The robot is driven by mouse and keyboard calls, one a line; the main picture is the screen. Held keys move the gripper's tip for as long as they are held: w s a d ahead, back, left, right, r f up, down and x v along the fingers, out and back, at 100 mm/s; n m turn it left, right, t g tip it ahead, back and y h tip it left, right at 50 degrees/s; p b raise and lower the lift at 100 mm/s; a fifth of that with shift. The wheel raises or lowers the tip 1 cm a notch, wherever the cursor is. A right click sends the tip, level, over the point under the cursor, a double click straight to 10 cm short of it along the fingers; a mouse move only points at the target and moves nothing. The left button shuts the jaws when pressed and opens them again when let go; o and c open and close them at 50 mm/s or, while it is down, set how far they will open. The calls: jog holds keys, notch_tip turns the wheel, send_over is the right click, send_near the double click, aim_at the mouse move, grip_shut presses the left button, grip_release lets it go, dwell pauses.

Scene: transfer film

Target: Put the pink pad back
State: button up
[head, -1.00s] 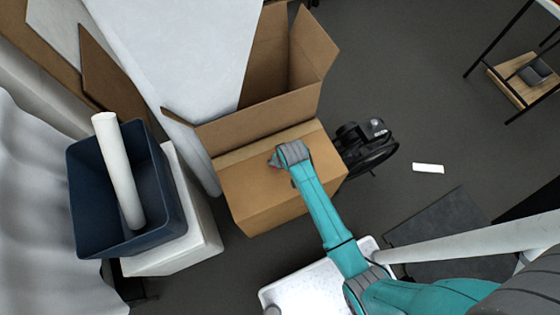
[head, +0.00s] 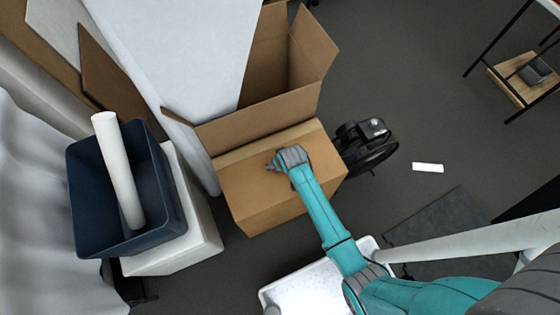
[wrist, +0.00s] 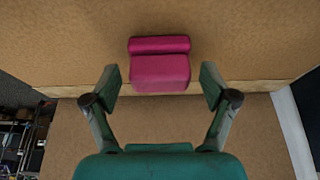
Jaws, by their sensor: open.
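The pink pad (wrist: 160,70) shows in the wrist view as a magenta block with a narrower roll-like part along its far side. It rests on the brown cardboard box top (wrist: 60,50), by the edge of the box. My gripper (wrist: 160,78) is open, with one finger to the left and one to the right of the pad. A gap shows between each finger and the pad. In the head view my gripper (head: 274,166) is over the closed cardboard box (head: 255,195); the wrist mostly hides the pad there.
An open cardboard box (head: 270,75) stands behind the closed one. A blue bin (head: 85,215) with a white roll (head: 118,170) is at left. A black wheeled device (head: 365,145) stands right of the box.

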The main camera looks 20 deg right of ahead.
jog(key=v, duration=1.2)
jog(key=shift+r, duration=0.2)
